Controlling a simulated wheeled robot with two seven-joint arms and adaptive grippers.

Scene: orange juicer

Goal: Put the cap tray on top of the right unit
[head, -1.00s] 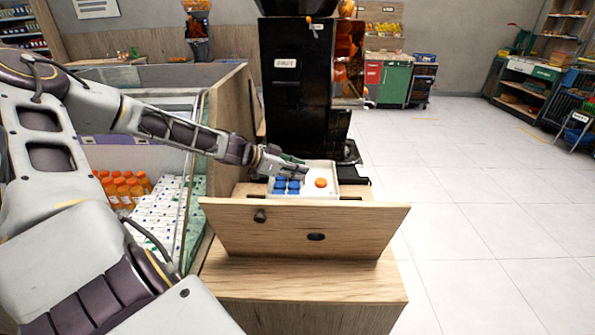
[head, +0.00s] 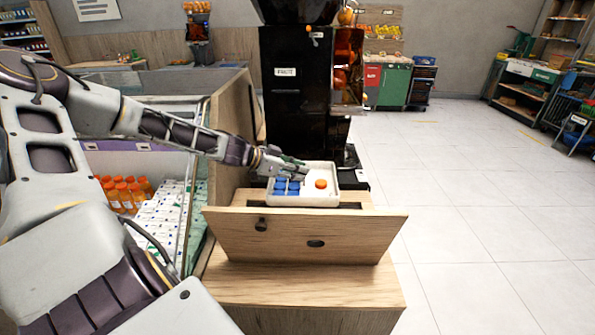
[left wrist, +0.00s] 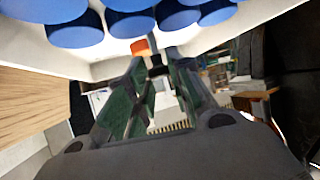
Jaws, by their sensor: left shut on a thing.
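The cap tray (head: 322,200) is a white tray with several blue caps (head: 286,187) on its left side and an orange cap (head: 321,184) on its right. It is at the wooden unit in front of the black juicer, near the open drawer-like front. My right gripper is not in view.
The wooden front panel (head: 350,235) stands tilted before the tray. The black juicer (head: 295,110) stands behind it. At left, a chilled case holds orange bottles (head: 125,195) and white cartons (head: 160,215). Open tiled floor (head: 480,200) lies to the right.

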